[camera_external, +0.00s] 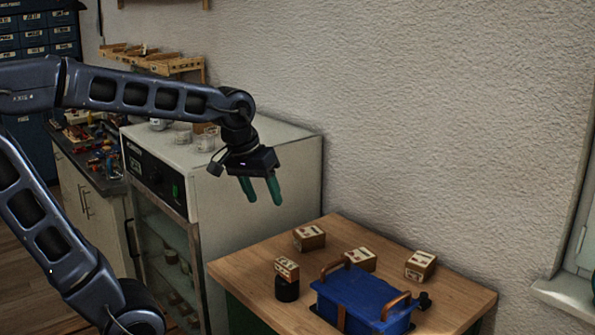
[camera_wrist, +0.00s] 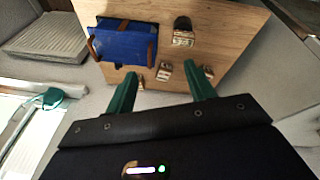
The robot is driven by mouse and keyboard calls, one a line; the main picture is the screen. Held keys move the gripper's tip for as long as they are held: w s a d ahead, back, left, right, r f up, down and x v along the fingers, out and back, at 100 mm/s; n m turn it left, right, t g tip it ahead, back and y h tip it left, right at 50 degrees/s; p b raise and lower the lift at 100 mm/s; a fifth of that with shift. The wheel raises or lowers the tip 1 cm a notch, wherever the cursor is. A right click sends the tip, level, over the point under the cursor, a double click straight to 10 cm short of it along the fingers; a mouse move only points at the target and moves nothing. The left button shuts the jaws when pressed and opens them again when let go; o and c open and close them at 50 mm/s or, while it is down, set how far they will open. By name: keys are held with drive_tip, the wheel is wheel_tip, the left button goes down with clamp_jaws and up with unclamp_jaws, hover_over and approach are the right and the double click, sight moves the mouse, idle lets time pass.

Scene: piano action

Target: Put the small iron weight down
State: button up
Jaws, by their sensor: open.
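A small dark cylinder (camera_external: 287,291), which looks like the iron weight, stands at the left front of the wooden table. A small labelled box (camera_external: 287,269) shows directly above it in the external view; I cannot tell whether it is on it or behind it. In the wrist view the dark piece (camera_wrist: 182,23) is at the top, against the same box (camera_wrist: 183,40). My gripper (camera_external: 264,203) is open and empty, with green fingers pointing down, high above and left of the table. It also shows in the wrist view (camera_wrist: 160,72), apart from everything.
A blue case (camera_external: 362,297) with brown handles sits at the table's front. More labelled boxes, one at the back left (camera_external: 309,238) and one at the right (camera_external: 421,265), stand around it. A small black object (camera_external: 424,300) is beside the case. A white cabinet (camera_external: 270,165) stands left, the wall behind.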

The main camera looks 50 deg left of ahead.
drive_tip(key=s+a+f+m+t, duration=0.1)
drive_tip(key=s+a+f+m, duration=0.1)
drive_tip(key=s, duration=0.8)
drive_tip(key=shift+a+f+m+y, duration=0.2)
drive_tip(key=shift+m+y, duration=0.2)
drive_tip(key=shift+m, duration=0.5)
drive_tip(key=shift+d, duration=0.1)
